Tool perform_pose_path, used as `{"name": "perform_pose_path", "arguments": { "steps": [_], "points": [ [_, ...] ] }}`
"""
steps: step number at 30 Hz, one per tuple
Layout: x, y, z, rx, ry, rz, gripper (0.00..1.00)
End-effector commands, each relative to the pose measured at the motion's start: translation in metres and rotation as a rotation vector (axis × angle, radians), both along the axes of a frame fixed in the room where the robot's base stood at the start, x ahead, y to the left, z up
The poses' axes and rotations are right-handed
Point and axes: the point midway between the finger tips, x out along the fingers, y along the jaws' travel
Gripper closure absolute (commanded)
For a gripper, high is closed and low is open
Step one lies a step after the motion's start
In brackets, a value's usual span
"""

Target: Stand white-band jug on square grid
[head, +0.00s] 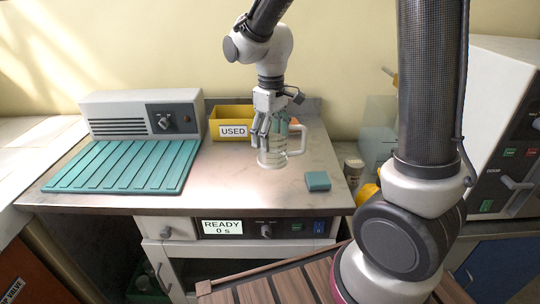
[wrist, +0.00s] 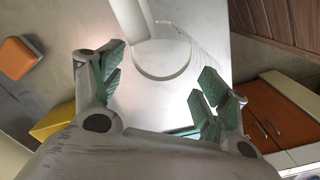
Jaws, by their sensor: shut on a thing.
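A clear jug with a pale handle (head: 297,142) stands upright on the metal bench top, right of centre. In the wrist view its pale round rim (wrist: 165,77) shows between my finger pads, with the handle toward the top. I cannot clearly make out a white band. My gripper (head: 268,128) comes down from above and is shut on the jug's upper part. It also shows in the wrist view (wrist: 160,85), with green pads on either side. No surface clearly reads as a square grid; a teal ribbed mat (head: 122,166) lies at left.
A yellow bin labelled USED (head: 234,131) stands close behind my gripper. A small teal block (head: 317,181) lies right of the jug, near the front edge. A grey box with a knob (head: 145,115) stands behind the mat. Bare bench lies between mat and jug.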

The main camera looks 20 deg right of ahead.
Motion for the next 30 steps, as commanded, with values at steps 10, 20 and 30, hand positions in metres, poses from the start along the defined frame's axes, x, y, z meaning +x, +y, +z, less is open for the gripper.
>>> {"name": "perform_pose_path", "arguments": {
  "steps": [10,20,30],
  "points": [
    [0.000,0.000,-0.047,-0.001,0.003,0.000,0.51],
    [0.000,0.000,-0.056,0.001,-0.001,0.000,0.51],
    [0.000,0.000,-0.059,0.001,-0.001,0.000,0.04]
  ]
}}
